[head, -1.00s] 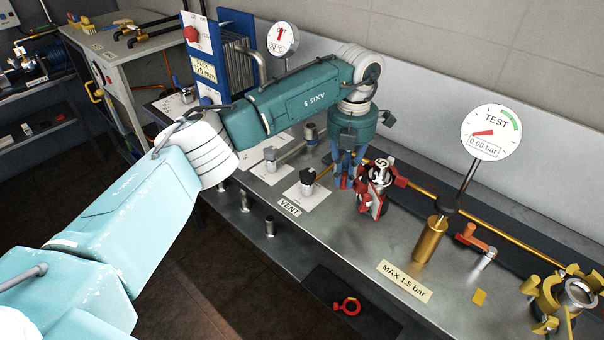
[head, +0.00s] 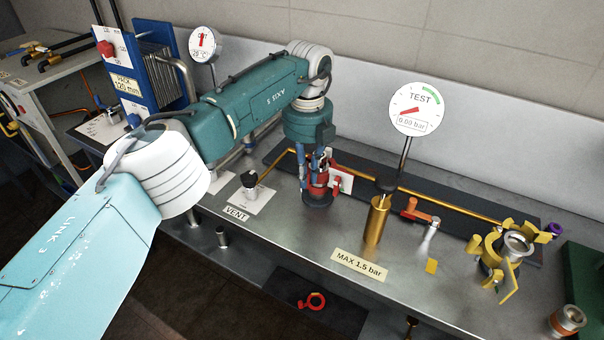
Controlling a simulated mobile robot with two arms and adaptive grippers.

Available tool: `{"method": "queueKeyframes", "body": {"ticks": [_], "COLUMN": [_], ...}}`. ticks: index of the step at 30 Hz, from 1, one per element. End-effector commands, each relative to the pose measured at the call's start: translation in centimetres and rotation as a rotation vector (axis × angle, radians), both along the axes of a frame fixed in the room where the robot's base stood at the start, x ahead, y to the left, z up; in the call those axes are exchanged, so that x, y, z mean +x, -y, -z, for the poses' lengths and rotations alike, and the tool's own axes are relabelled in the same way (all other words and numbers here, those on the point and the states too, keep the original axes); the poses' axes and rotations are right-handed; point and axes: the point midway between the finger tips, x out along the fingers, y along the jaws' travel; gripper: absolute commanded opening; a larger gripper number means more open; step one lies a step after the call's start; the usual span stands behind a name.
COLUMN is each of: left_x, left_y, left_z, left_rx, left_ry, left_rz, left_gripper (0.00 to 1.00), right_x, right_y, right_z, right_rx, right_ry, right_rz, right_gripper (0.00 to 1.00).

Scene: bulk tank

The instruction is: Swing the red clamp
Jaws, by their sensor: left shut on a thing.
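The red clamp (head: 316,192) sits around an upright fitting on the steel bench, left of the brass cylinder. My left gripper (head: 319,168) points down from above with its blue fingers at the top of the clamp, and it is shut on the clamp. The fingers and wrist hide much of the clamp's upper part. A white tag (head: 342,183) and a small red part show on the clamp's right side. My right gripper is not in view.
The brass cylinder (head: 377,221) with the TEST gauge (head: 417,109) stands right of the clamp. A yellow clamp (head: 493,262) is farther right. A brass pipe (head: 440,205) runs behind. A VENT valve (head: 250,190) is left. A red ring (head: 312,301) lies lower in front.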

Motion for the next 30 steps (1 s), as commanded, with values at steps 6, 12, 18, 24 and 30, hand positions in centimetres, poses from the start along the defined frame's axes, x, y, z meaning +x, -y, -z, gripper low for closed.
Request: {"method": "queueKeyframes", "body": {"ticks": [6, 12, 18, 24, 30], "left_x": [0.0, 0.0, 0.0, 0.0, 0.1], "left_y": [0.2, 0.2, 0.2, 0.2, 0.2], "left_z": [-0.1, -0.1, -0.1, 0.0, -1.6], "left_rx": [-0.003, -0.003, -0.003, -0.002, -0.001], "left_ry": [0.002, 0.002, 0.002, 0.001, 0.004], "left_rz": [-0.009, -0.008, -0.007, -0.008, -0.008], "left_gripper": [0.00, 0.00, 0.33, 0.33, 0.33], "right_x": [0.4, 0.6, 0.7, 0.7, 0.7], "right_y": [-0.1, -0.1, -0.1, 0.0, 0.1], "right_z": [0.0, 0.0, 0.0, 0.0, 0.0], "right_rx": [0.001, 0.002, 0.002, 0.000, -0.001], "right_ry": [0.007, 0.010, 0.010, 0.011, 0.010], "right_rz": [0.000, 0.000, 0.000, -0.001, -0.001], "right_gripper": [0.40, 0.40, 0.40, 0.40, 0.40]}}
